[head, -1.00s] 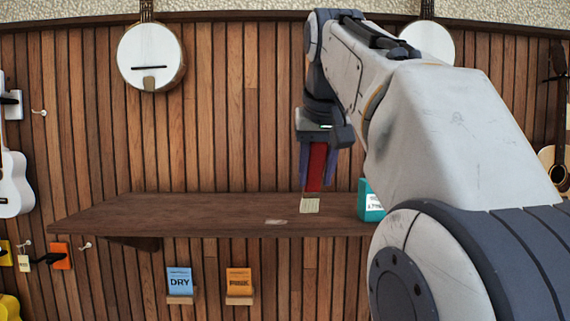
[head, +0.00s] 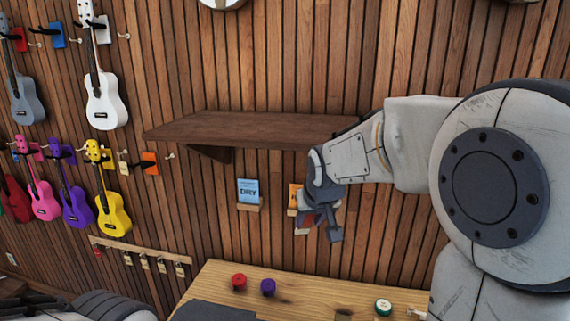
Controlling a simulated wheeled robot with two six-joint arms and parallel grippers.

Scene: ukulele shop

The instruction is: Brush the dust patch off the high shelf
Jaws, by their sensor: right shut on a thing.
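The high shelf (head: 250,127) is a dark brown wooden board on the slatted wall, above the middle of the head view. I see no pale dust patch on the part of its top that shows; its right end is hidden behind my right arm. My right gripper (head: 318,215) hangs below the shelf's right part, in front of the wall. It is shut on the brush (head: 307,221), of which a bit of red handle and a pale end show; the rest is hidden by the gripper. My left gripper is not in view.
A blue card (head: 248,190) and a partly hidden orange card (head: 294,198) sit on small ledges under the shelf. A wooden counter (head: 318,292) below holds a red knob (head: 239,282), a purple knob (head: 268,287) and a white-topped tin (head: 383,306). Several ukuleles (head: 104,98) hang at left.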

